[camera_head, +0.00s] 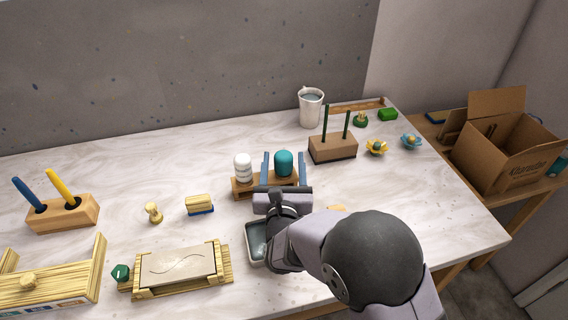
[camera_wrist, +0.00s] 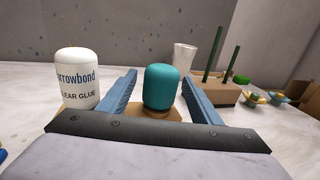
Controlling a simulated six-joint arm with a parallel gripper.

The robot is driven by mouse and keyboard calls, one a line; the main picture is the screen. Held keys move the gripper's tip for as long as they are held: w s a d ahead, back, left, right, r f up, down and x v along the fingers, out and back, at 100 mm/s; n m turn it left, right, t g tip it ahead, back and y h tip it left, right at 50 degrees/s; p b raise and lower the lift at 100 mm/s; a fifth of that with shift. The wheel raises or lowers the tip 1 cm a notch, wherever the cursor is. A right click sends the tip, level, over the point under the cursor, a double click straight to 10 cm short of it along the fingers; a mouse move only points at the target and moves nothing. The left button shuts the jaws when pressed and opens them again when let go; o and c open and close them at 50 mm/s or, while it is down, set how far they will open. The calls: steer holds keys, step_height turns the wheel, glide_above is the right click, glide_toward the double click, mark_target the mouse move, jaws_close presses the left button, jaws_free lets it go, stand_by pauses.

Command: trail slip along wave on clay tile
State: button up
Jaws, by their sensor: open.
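A teal bottle (camera_head: 284,162) stands upright in a wooden holder (camera_head: 243,188), beside a white bottle (camera_head: 243,168). My gripper (camera_head: 284,160) is open, with its blue fingers on either side of the teal bottle. The wrist view shows the teal bottle (camera_wrist: 161,87) between the fingers, with gaps on both sides. The white bottle (camera_wrist: 78,80) there has glue lettering and stands outside the left finger. The clay tile (camera_head: 178,265) lies in a wooden frame (camera_head: 225,270) at the front left and bears a thin wavy line.
A grey tray (camera_head: 256,243) is partly hidden by my arm. A sponge or brush block (camera_head: 200,204), a brass-coloured knob (camera_head: 153,212) and a green piece (camera_head: 120,272) stand near the tile. A wooden block with green sticks (camera_head: 333,148) and a mug (camera_head: 311,108) stand behind right.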

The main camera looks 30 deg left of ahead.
mark_target(284, 153)
steer(key=c, duration=1.2)
steer(key=shift+r, duration=0.1)
steer(key=shift+c, duration=0.2)
steer(key=shift+r, duration=0.1)
steer(key=shift+r+p, duration=0.9)
steer(key=shift+r, duration=0.45)
steer(key=shift+r, duration=0.1)
steer(key=shift+r+p, duration=2.65)
steer(key=shift+r, duration=2.25)
